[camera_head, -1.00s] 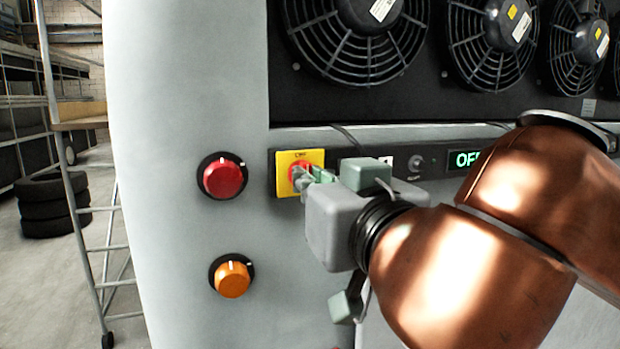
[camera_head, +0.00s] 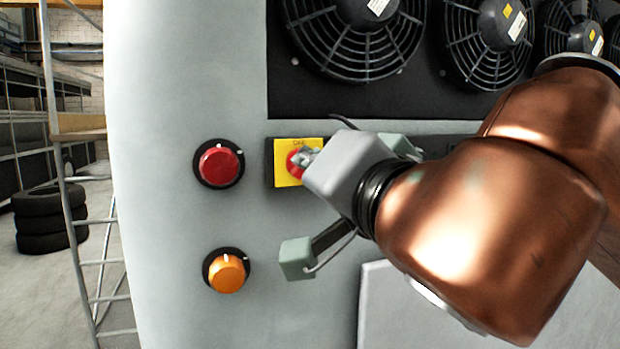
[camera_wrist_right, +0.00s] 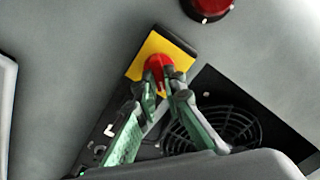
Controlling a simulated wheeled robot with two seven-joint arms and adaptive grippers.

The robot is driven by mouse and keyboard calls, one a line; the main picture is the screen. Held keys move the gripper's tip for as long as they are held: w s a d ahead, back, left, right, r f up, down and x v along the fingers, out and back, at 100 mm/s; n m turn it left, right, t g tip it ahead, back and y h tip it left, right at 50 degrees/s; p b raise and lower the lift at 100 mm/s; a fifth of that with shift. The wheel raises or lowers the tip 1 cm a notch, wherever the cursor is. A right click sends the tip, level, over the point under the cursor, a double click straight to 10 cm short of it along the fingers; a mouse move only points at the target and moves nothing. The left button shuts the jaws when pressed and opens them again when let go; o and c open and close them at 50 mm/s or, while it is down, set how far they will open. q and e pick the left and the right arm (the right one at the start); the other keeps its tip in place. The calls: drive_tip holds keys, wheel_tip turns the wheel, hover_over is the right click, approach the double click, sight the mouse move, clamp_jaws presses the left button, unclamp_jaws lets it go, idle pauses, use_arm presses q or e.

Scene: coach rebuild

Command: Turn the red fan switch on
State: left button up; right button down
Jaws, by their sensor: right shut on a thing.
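The red fan switch (camera_head: 295,163) is a red rotary handle on a yellow square plate (camera_head: 287,177), set in the pale panel below the fans. My right gripper (camera_head: 306,156) comes in from the right and largely covers the switch in the head view. In the right wrist view the red handle (camera_wrist_right: 158,68) sits between the fingertips of my right gripper (camera_wrist_right: 162,88), which is shut on it. The wrist is rolled relative to the plate. The display seen right of the switch is hidden behind my arm. My left gripper is in neither view.
A red knob (camera_head: 219,166) and an orange knob (camera_head: 227,271) are on the panel left of the switch. Black fans (camera_head: 362,32) are above. Tyres (camera_head: 50,222) and a wheeled metal ladder (camera_head: 80,221) stand at the far left.

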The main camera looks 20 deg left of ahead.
drive_tip(key=shift+f+m+b, duration=0.2)
drive_tip(key=shift+m+b, duration=2.2)
drive_tip(key=shift+m, duration=2.5)
drive_tip(key=c, duration=2)
unclamp_jaws()
